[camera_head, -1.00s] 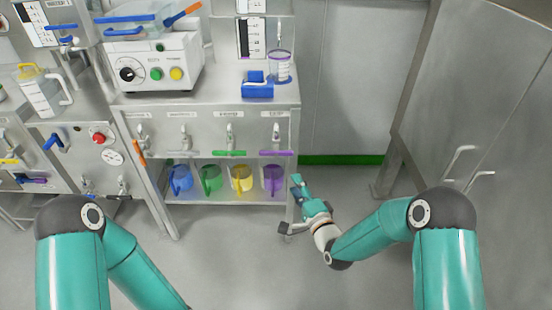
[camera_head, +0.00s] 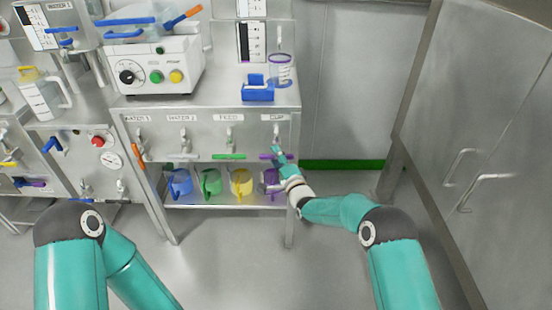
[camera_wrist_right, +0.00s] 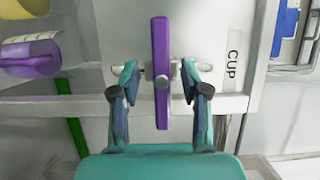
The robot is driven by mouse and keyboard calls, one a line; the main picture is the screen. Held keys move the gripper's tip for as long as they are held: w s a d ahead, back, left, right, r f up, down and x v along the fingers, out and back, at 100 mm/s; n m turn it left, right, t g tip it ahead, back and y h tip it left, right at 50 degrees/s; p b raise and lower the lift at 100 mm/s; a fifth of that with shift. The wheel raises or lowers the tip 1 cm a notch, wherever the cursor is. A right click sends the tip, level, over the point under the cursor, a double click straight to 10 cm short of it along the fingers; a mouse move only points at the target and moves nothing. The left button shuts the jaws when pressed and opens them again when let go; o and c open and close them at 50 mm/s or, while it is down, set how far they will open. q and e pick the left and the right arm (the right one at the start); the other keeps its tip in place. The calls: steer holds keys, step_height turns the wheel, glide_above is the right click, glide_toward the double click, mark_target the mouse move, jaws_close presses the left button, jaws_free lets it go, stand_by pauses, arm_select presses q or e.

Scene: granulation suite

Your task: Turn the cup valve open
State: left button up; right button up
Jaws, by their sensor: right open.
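The cup valve has a purple bar handle (camera_head: 265,156) at the right end of the valve row, under the "CUP" label (camera_head: 276,118). In the head view the handle lies crosswise to its tap. In the wrist view my right gripper (camera_wrist_right: 161,82) is open, one finger on each side of the handle, with gaps showing. My left gripper is out of view.
Orange, blue, green taps line up left of the cup valve. Below, blue (camera_head: 180,183), green (camera_head: 210,183), yellow (camera_head: 241,182) and purple (camera_head: 271,178) jugs stand on a shelf. A clear cup (camera_head: 281,70) and blue holder (camera_head: 257,90) stand above. The floor right of the bench is clear.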

steer(key=shift+w+a, duration=0.1)
steer(key=shift+w, duration=0.15)
steer(key=shift+c, duration=0.4)
jaws_close()
